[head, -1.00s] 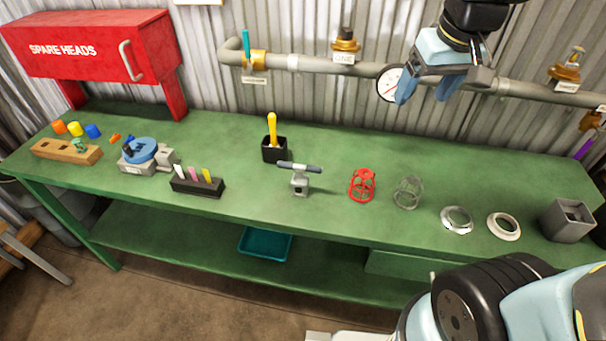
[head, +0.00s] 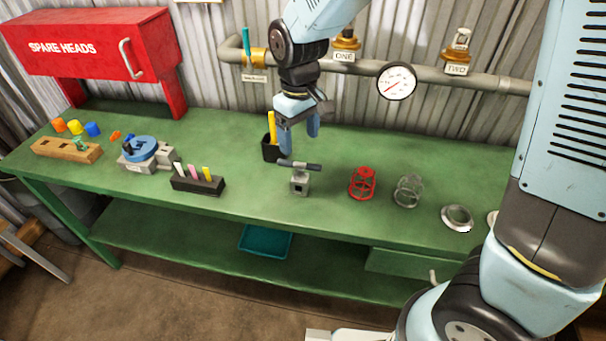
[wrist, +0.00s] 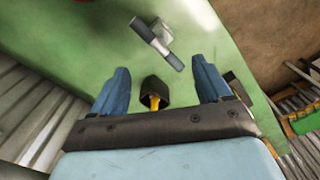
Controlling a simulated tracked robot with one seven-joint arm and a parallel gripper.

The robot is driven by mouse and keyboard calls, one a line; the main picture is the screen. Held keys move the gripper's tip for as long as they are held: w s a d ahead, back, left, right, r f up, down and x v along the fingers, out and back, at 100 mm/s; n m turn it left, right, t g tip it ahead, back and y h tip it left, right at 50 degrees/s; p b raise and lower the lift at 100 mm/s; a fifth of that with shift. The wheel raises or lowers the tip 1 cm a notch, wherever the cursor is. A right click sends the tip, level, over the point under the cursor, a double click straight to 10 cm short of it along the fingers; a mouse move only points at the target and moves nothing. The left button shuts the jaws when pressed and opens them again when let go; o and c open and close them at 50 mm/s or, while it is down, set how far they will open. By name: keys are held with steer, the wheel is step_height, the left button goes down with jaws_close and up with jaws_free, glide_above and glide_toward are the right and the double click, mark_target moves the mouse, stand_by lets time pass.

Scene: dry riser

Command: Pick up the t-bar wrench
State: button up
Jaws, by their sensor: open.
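The t-bar wrench (head: 300,166) has a dark crossbar with a lighter middle, standing on a grey block holder (head: 300,184) on the green bench. In the wrist view the wrench (wrist: 157,43) lies beyond the fingertips, its bar slanting, with the pale holder (wrist: 160,29) beside it. My gripper (head: 300,138) is open and empty, fingers pointing down, above and slightly behind the wrench in the head view. The wrench's lower part is hidden in the holder.
A black cup (head: 270,150) with a yellow-handled tool stands close behind the wrench; it shows between the fingers in the wrist view (wrist: 154,88). A red cage (head: 362,184) and a wire cage (head: 408,190) stand to the right. A pen rack (head: 198,184) is left. Pipework (head: 440,78) runs behind.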

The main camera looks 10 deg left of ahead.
mark_target(300, 177)
step_height(300, 177, down, 13)
steer(key=shift+f, duration=0.2)
stand_by(0.6)
steer(key=shift+c, duration=0.4)
steer(key=c, duration=1.2)
